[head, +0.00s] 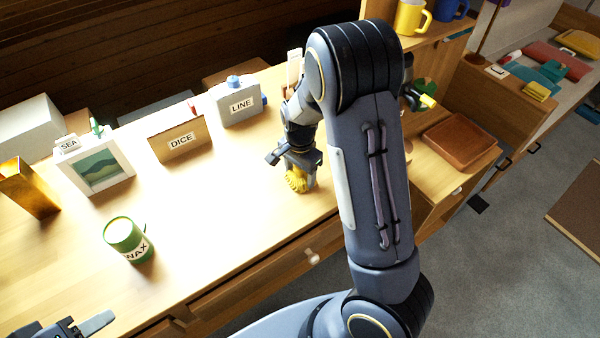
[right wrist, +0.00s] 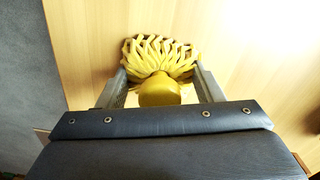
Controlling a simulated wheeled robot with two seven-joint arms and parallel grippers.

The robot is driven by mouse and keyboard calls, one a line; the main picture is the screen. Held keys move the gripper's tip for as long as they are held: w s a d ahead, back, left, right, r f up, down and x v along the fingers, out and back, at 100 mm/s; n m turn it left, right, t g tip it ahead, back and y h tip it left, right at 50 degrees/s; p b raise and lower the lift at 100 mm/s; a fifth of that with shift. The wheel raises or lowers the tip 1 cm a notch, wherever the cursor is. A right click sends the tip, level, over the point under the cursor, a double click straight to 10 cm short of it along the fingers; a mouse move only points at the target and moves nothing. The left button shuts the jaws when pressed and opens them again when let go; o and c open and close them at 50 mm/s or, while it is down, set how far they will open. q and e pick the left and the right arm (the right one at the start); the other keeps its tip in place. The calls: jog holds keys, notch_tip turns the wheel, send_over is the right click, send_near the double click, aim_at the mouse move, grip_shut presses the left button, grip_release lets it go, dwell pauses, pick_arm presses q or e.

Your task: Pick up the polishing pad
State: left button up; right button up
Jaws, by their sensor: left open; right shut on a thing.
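The polishing pad, a yellow ribbed round thing with a knob, shows in the head view (head: 296,181) near the front edge of the desk. It also shows in the right wrist view (right wrist: 160,58). My right gripper (head: 300,168) is shut on it, with a finger on each side of the yellow knob (right wrist: 159,90). The pad is at or just above the wood; I cannot tell whether it touches. My left gripper (head: 78,328) is at the lower left corner of the head view, open and apart from everything, partly cut off by the frame.
A green WAX tin (head: 126,240) stands on the desk (head: 215,215). Behind are a framed picture (head: 102,170), a DICE box (head: 180,138) and a LINE container (head: 238,103). A brown tray (head: 459,139) lies at right. The desk between tin and pad is clear.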

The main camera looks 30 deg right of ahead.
jog(key=shift+r, duration=0.6)
jog(key=r, duration=0.2)
jog(key=shift+s+a+r, duration=0.15)
jog(key=shift+a+r, duration=0.05)
jog(key=shift+r, duration=0.15)
jog(key=s+a+r+p, duration=0.2)
jog(key=s+a+r, duration=0.5)
jog(key=s+r, duration=0.2)
jog(key=s, duration=0.2)
jog(key=shift+s+p, duration=0.35)
